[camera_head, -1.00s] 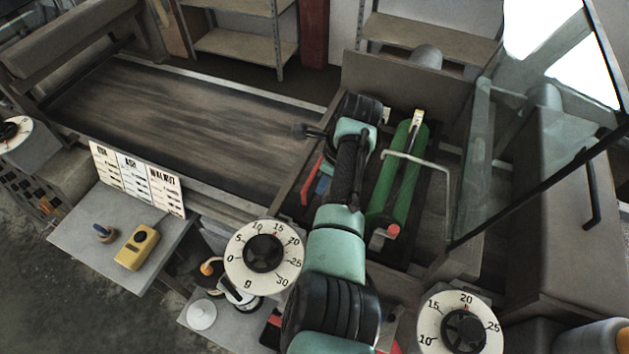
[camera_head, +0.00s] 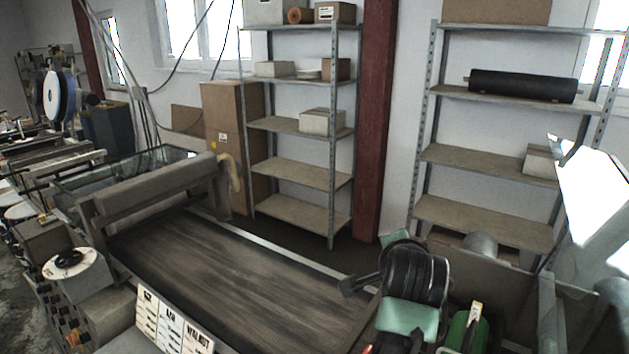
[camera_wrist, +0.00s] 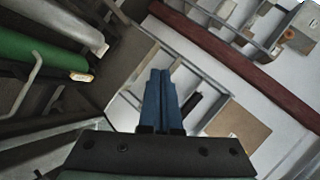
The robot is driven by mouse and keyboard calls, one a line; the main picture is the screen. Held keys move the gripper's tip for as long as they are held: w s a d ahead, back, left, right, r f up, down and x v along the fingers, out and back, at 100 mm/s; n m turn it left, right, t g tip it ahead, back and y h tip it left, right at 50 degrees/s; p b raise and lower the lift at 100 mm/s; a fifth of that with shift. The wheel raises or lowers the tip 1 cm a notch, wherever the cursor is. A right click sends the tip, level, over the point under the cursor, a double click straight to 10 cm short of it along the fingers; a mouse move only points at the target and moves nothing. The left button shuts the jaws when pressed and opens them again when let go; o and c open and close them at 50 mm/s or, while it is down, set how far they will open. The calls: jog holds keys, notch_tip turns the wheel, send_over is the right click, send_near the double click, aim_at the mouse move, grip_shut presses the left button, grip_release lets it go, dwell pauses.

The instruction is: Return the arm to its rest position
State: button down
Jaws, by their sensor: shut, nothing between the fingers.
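My gripper (camera_head: 347,287) shows in the head view at the end of my teal and black arm, low right of centre. It points left over the near right end of the dark conveyor belt (camera_head: 235,275). In the wrist view my gripper's blue fingers (camera_wrist: 159,80) are together, with nothing visible between them. A green roller (camera_wrist: 38,52) lies to the left of the fingers in the wrist view, apart from them. Part of the roller (camera_head: 457,330) shows at the bottom right of the head view, beside my arm.
Metal shelves (camera_head: 300,175) stand behind the belt, with a red post (camera_head: 375,130) and a second shelf unit (camera_head: 485,155) to their right. A white label card (camera_head: 170,325) stands at the belt's near edge. A glass panel (camera_head: 595,200) is at far right.

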jog(key=s+a+r+n+t+b, duration=0.1)
jog(key=s+a+r+n+t, duration=0.3)
jog(key=r, duration=0.5)
jog(key=s+a+r+n+t+b, duration=0.1)
jog(key=s+a+r+n+t, duration=0.2)
jog(key=s+r, duration=0.35)
jog(key=s+a+r+n+t+b, duration=0.1)
jog(key=s+a+r+n+t, duration=0.25)
jog(key=r, duration=0.65)
jog(key=s+a+r+n+t+y, duration=0.1)
jog(key=s+a+r+n+t, duration=0.1)
jog(key=s, duration=0.4)
jog(key=s+a+r+n+t+y+b, duration=0.1)
jog(key=s+a+r+n+t, duration=0.1)
jog(key=s+r, duration=0.3)
jog(key=shift+s+r+n+t, duration=0.15)
jog(key=shift+s+n+t, duration=0.35)
jog(key=shift+s, duration=0.2)
jog(key=shift+w, duration=0.1)
